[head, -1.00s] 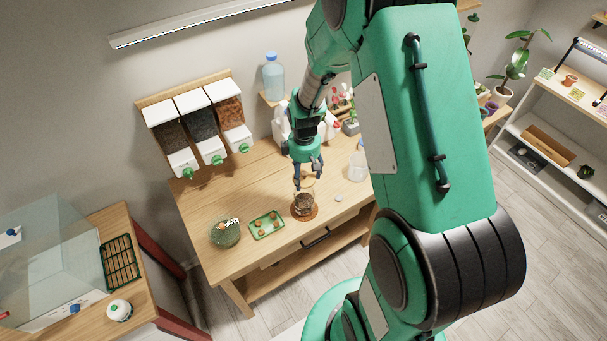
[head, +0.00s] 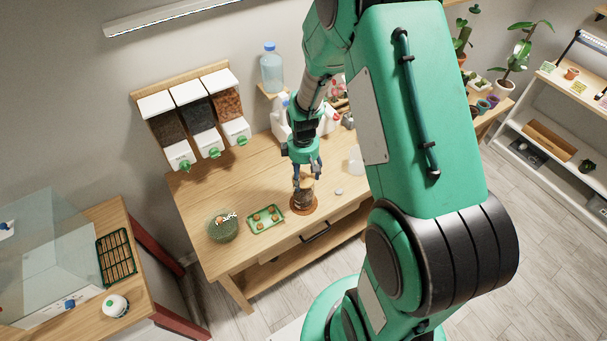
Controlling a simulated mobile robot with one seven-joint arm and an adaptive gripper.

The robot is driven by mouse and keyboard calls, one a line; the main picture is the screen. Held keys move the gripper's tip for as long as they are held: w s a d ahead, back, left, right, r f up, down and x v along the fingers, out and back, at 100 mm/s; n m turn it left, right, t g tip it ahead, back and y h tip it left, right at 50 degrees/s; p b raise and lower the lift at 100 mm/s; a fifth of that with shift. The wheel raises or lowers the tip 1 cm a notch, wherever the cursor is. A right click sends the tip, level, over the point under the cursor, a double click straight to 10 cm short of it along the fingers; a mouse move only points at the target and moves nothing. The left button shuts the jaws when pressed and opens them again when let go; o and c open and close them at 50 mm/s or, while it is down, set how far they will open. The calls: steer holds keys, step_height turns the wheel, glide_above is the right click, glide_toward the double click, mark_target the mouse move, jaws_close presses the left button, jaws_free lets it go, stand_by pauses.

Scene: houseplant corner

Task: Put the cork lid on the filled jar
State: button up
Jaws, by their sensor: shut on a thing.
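The filled jar (head: 302,200) stands upright on a round brown coaster (head: 313,209) on the wooden table. Its contents look dark. My gripper (head: 305,178) points straight down above the jar, with its fingers shut on the pale cork lid (head: 305,184). The lid is at the jar's mouth in this view. I cannot tell whether it touches the rim or hangs just above it. The fingers partly hide the lid.
A grey pebble (head: 339,192) and a clear container (head: 356,160) are to the right. Wall dispensers (head: 205,125) hang behind.

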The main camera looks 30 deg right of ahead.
steer(key=shift+f+b, duration=0.3)
steer(key=shift+f, duration=0.4)
steer(key=shift+s+f, duration=0.1)
steer(key=shift+f, duration=0.1)
stand_by(2.3)
steer(key=o, duration=1.1)
steer(key=shift+o, duration=0.3)
steer(key=o, duration=0.3)
steer(key=shift+r, duration=0.15)
steer(key=shift+r+p, duration=1.75)
steer(key=shift+r, duration=1.65)
